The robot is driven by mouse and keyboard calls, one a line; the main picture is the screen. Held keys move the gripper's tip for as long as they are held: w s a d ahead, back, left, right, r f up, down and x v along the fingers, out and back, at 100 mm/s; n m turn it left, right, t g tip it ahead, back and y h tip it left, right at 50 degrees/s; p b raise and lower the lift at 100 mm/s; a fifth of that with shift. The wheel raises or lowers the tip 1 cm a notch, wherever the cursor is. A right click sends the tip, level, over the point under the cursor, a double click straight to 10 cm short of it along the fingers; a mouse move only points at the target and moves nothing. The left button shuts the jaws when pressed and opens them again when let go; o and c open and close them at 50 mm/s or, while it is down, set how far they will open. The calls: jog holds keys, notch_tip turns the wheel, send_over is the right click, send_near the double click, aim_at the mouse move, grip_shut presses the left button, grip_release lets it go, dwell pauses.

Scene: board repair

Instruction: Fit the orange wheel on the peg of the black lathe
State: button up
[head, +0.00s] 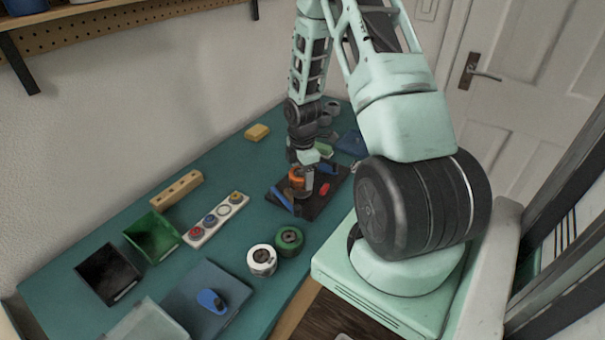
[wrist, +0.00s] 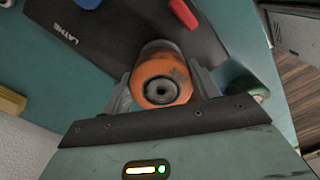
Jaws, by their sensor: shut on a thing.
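The orange wheel (wrist: 160,90) is between the two fingers of my gripper (wrist: 161,84), which is shut on it. Its end face with a dark centre hole faces the wrist camera. In the head view the orange wheel (head: 296,177) is over the black lathe board (head: 322,203), partly covered by my gripper (head: 304,184). In the wrist view the black board (wrist: 112,38) carries the word LATHE, with a blue part and a red part (wrist: 183,13) near the top edge. I cannot make out the peg, nor whether the wheel touches the board.
A white wheel (head: 262,260) and a green wheel (head: 289,240) stand at the table's near edge. A white strip with coloured rings (head: 216,220), a wooden block (head: 176,190), a green bin (head: 150,238) and a black bin (head: 109,273) lie left. Beyond the lathe are more items.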

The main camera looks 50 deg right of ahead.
jog(key=shift+f+b, duration=0.3)
jog(key=shift+f, duration=0.75)
dwell(1.0)
jog(key=o, duration=1.5)
jog(key=shift+c, duration=0.2)
jog(key=shift+r, duration=0.15)
jog(key=shift+r+p, duration=3.25)
jog(key=shift+r, duration=0.15)
